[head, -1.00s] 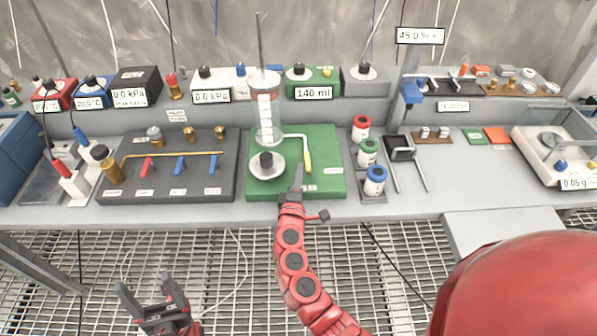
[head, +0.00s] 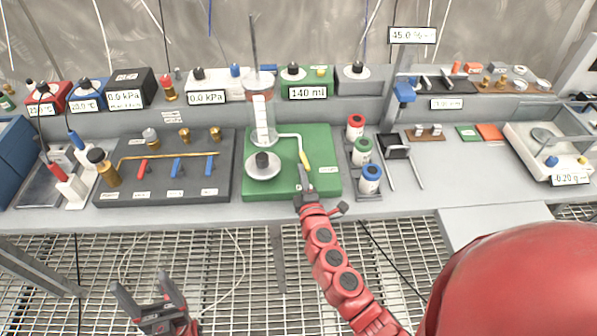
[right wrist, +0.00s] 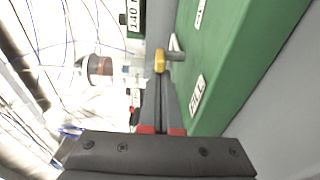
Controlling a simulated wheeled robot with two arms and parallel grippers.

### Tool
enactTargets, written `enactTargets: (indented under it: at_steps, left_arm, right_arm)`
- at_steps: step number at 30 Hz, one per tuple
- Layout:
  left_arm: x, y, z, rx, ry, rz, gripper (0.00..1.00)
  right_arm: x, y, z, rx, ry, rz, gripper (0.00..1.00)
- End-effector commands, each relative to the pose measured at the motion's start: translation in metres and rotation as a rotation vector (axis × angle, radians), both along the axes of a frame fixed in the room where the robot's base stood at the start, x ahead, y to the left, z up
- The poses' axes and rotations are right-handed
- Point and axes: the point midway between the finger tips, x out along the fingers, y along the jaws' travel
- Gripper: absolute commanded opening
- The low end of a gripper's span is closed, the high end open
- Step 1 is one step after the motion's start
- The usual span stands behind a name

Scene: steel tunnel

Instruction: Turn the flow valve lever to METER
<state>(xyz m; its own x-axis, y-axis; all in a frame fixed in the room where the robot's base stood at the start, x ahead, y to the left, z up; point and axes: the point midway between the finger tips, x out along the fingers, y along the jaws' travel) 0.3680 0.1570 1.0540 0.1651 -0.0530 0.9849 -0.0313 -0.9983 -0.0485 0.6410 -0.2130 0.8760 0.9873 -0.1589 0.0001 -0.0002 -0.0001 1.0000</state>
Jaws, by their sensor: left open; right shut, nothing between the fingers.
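The green board (head: 322,180) carries a clear upright cylinder (head: 262,120) and a round knob on a pale disc (head: 262,165). A pale bent rod with a yellow grip (head: 304,158), which looks like the flow valve lever, points toward the board's front. My right gripper (head: 303,170) is shut and empty, its tips close to the yellow grip. In the right wrist view the yellow end (right wrist: 160,60) is just beyond the shut fingertips (right wrist: 158,82); I cannot tell if they touch. A FILL label (right wrist: 196,97) is beside the fingers. My left gripper (head: 148,297) is open, low over the grating.
A dark manifold panel (head: 165,190) with small coloured levers stands left of the board. A rack of red, green and blue capped bottles (head: 362,160) stands close on its right. A balance (head: 548,145) is at far right. Meters line the back shelf.

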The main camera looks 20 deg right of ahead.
Motion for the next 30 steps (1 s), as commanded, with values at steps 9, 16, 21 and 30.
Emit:
enactTargets:
  at_steps: [9, 16, 21, 30]
  left_arm:
    - [0.000, 0.000, -0.005, 0.000, 0.000, 0.000, 0.76]
    - [0.000, 0.000, -0.015, 0.000, 0.000, 0.000, 0.76]
    - [0.000, 0.000, -0.021, 0.000, 0.000, 0.000, 0.76]
    - [0.000, 0.000, -0.026, 0.000, 0.000, 0.000, 0.76]
  right_arm:
    - [-0.004, -0.022, -0.002, -0.003, 0.001, 0.252, 0.00]
    - [-0.003, -0.034, -0.002, -0.002, 0.000, 0.432, 0.00]
    - [-0.003, -0.037, -0.002, -0.002, 0.000, 0.449, 0.00]
    - [0.000, -0.046, -0.001, -0.001, 0.000, 0.446, 0.00]
